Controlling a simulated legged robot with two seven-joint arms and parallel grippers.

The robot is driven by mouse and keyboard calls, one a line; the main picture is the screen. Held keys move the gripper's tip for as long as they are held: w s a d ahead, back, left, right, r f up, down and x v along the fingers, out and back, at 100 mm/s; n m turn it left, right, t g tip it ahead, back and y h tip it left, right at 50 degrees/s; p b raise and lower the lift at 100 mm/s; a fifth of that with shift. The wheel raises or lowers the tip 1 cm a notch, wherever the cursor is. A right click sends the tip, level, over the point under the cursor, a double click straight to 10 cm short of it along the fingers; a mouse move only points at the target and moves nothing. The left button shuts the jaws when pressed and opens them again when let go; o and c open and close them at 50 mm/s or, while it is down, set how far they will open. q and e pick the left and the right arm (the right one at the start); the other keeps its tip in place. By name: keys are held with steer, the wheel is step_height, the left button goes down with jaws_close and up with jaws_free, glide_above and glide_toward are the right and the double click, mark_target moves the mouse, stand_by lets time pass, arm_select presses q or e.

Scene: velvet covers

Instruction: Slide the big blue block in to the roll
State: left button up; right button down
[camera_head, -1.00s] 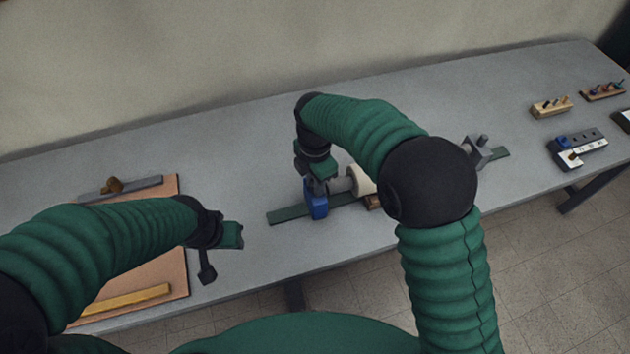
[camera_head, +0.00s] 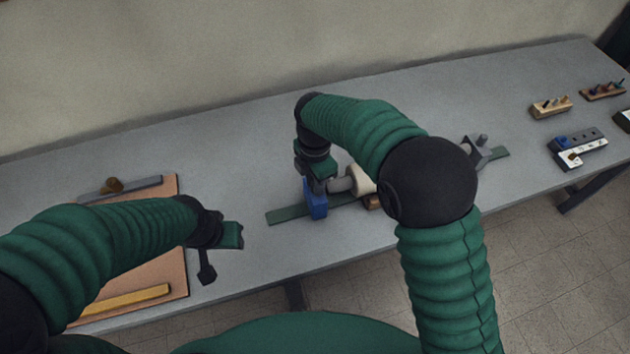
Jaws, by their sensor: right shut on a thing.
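The big blue block (camera_head: 316,205) stands on a long green rail (camera_head: 288,214) on the table. My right gripper (camera_head: 317,184) reaches down from above and is shut on the blue block. A cream roll (camera_head: 361,180) with a grey shaft (camera_head: 341,184) lies just right of the block. My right arm hides part of the roll and rail, and I cannot tell whether the block touches the shaft. My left gripper (camera_head: 222,258) hangs in front of the brown board, away from the block; its jaw gap is not clear.
A grey clamp-like piece (camera_head: 480,150) sits at the rail's right end. Small peg blocks (camera_head: 551,106) stand far right. The table behind the rail is clear.

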steer(key=shift+w+r, duration=0.1)
steer(key=shift+w, duration=0.05)
steer(key=shift+w+d+p, duration=0.2)
steer(key=shift+d+p, duration=0.15)
steer(key=shift+d, duration=0.2)
steer(key=shift+w+d+p, duration=0.2)
steer(key=shift+d+p, duration=0.1)
steer(key=shift+d, duration=0.25)
steer(key=c, duration=1.5)
jaws_free()
steer(key=shift+o, duration=1.2)
steer(key=shift+d, duration=0.1)
step_height(320, 180, up, 17)
steer(key=p, duration=0.1)
steer(key=shift+f+p, duration=0.2)
steer(key=shift+p, duration=0.15)
